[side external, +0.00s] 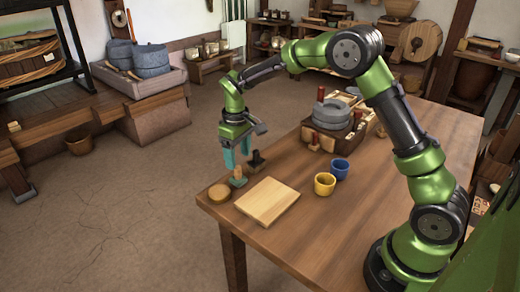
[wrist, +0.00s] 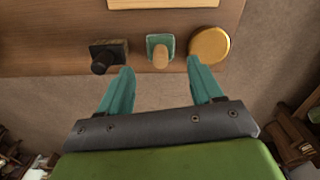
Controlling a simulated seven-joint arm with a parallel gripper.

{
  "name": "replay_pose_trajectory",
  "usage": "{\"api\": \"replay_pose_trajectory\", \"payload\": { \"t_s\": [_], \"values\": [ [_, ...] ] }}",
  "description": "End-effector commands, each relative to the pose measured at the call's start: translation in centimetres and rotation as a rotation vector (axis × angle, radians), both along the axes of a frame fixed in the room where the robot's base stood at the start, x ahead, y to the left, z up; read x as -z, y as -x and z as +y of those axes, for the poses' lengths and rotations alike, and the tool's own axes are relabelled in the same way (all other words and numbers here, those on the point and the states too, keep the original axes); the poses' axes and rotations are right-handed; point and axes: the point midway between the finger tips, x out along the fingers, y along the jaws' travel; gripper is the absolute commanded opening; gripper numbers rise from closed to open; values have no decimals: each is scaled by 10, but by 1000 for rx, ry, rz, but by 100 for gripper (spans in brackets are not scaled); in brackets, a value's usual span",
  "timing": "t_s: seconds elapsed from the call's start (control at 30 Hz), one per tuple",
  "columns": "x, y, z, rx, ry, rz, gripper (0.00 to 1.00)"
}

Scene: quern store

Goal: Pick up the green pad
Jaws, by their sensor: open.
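The green pad (wrist: 151,42) lies near the table edge and has a light wooden peg handle (wrist: 160,57) on it. In the side external view the green pad (side external: 238,182) sits between a round tan disc and a dark pad. My gripper (wrist: 162,80) is open and empty, with two teal fingers. In the wrist view the pad shows beyond the gap between the fingertips, with no contact visible.
A dark pad with a black knob (wrist: 108,55) and a round golden disc (wrist: 209,45) flank the green pad. A wooden board (side external: 267,201) lies beside them. A yellow cup (side external: 324,184), a blue cup (side external: 340,169) and a grey quern (side external: 332,115) stand on the table (side external: 400,185).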

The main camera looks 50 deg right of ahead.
Motion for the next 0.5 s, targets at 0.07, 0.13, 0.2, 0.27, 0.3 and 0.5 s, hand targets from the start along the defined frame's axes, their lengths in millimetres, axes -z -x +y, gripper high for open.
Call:
{"api": "replay_pose_trajectory", "payload": {
  "t_s": [0.07,0.13,0.2,0.27,0.3,0.5],
  "values": [
    [12,0,0,1,-1,2,65],
    [18,0,0,1,-1,0,65],
    [22,0,0,1,-1,-1,65],
    [25,0,0,1,-1,0,65],
    [30,-1,0,1,-1,1,65],
    [60,-4,0,1,-2,2,65]
  ]
}}
